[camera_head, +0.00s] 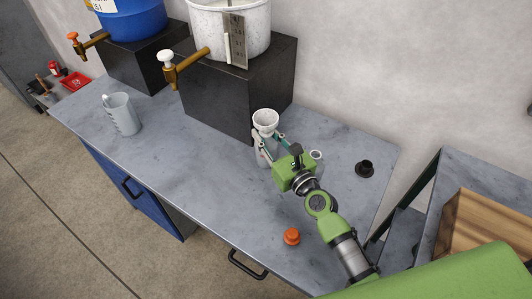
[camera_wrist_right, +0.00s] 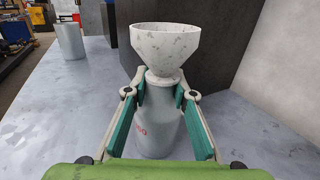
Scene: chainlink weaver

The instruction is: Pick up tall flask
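A grey flask (camera_wrist_right: 157,131) with red print stands upright on the worktop, and a white speckled funnel (camera_wrist_right: 165,47) sits in its neck. In the head view the funnel (camera_head: 265,121) is clear, but the flask is partly hidden by my right gripper (camera_head: 272,148). In the right wrist view my right gripper's fingers (camera_wrist_right: 161,93) are spread either side of the flask's shoulder. I cannot tell whether the pads press on it. A second pale vessel (camera_head: 316,156) stands just right of the gripper, mostly hidden. My left gripper is not in view.
A grey jug (camera_head: 123,114) stands at the left of the worktop (camera_head: 190,165). Black blocks (camera_head: 236,92) carry a white tank (camera_head: 232,28) and a blue tank (camera_head: 133,20) behind. An orange stopper (camera_head: 292,236) and a black piece (camera_head: 365,169) lie at the right. The middle is clear.

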